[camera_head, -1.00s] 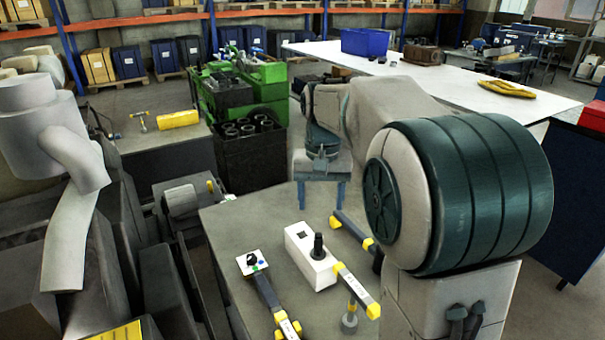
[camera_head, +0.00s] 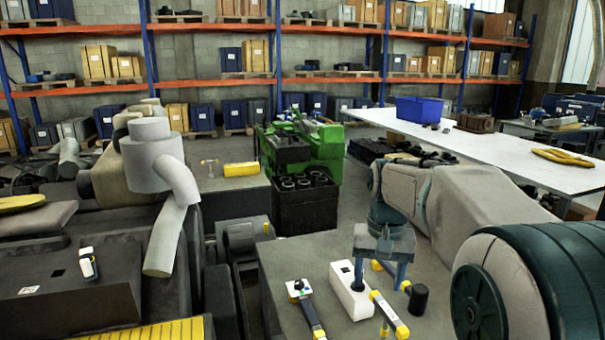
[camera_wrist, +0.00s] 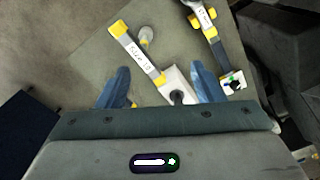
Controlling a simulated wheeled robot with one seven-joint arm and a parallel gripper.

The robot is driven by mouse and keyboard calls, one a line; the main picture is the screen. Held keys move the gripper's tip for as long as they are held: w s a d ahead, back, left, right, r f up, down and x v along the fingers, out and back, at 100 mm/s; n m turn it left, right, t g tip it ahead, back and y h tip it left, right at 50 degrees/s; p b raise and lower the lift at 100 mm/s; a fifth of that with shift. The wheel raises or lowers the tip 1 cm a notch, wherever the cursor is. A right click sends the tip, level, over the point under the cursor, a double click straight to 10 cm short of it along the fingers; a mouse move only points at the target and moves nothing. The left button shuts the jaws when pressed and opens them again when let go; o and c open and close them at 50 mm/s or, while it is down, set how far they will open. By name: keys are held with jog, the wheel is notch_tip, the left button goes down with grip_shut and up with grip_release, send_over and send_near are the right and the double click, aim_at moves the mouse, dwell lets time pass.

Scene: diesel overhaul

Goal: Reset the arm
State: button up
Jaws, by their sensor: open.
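My gripper (camera_head: 380,284) points down over the near bench (camera_head: 270,290), right of centre in the head view. Its two blue fingers are spread, with nothing held between them. It also shows in the wrist view (camera_wrist: 160,72), fingers apart. A white block (camera_head: 346,285) stands on the bench beside the left finger in the head view. In the wrist view the block (camera_wrist: 172,78), with a dark peg (camera_wrist: 178,97), shows between the fingers, below them. My arm reaches in from the right; its large teal-banded joint fills the lower right corner.
Yellow-ended tools (camera_head: 390,314) (camera_head: 309,308) lie on the bench around the block, and a black cylinder (camera_head: 418,299) stands at right. A grey engine with a pipe (camera_head: 172,200) is at left. A black crate (camera_head: 304,205) and white table (camera_head: 490,150) are behind.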

jog(key=s+f+n+t, duration=0.1)
jog(key=s+f, duration=0.2)
jog(key=s, duration=0.6)
jog(key=s+f+n+t, duration=0.1)
jog(key=s+f, duration=0.3)
jog(key=s, duration=0.5)
jog(key=shift+s+t, duration=0.35)
jog(key=shift+t, duration=0.05)
